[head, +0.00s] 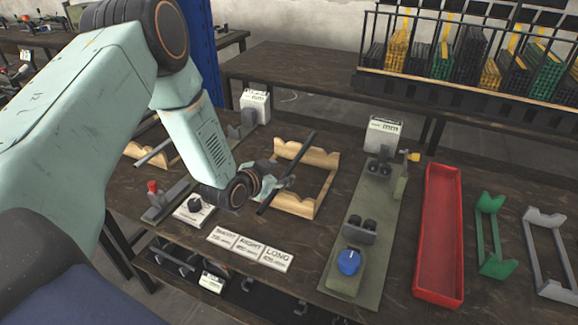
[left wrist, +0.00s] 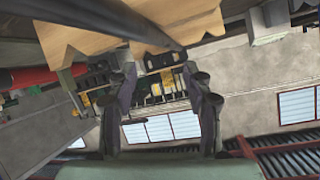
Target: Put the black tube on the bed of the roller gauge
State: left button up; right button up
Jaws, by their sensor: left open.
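The black tube (head: 302,150) lies slanted across the wooden cradle (head: 306,153), with its near end past the cradle's front left. My left gripper (head: 279,176) is open at the tube's near half, beside or around it; I cannot tell which. In the left wrist view its open fingers (left wrist: 160,92) have nothing between them, and the dark tube (left wrist: 120,27) crosses above them against the wood. The roller gauge (head: 391,222) seems to be the green plate to the right, with black rollers, a blue knob and a grey readout box. No tube shows on it. My right gripper is not in view.
A red tray (head: 438,235), a green cradle (head: 492,235) and a grey cradle (head: 552,255) stand to the right. Label cards (head: 249,247) lie in front. A second readout box (head: 255,105) stands behind. A rack (head: 465,85) fills the back right.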

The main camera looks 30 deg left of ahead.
aim_at(289, 168)
pick_arm(q)
jog(key=shift+a+b+x, duration=0.15)
jog(key=shift+b+x, duration=0.05)
jog(key=shift+x, duration=1.1)
jog(key=shift+a+b+x, duration=0.15)
jog(key=shift+a+x, duration=0.05)
jog(key=shift+x, duration=1.05)
jog(key=shift+a+b+x, duration=0.15)
jog(key=shift+b+x, duration=0.05)
jog(key=shift+x, duration=1.1)
jog(key=shift+s+d, duration=0.1)
jog(key=shift+s, duration=0.1)
jog(key=c, duration=0.5)
jog(key=shift+f, duration=0.1)
grip_shut()
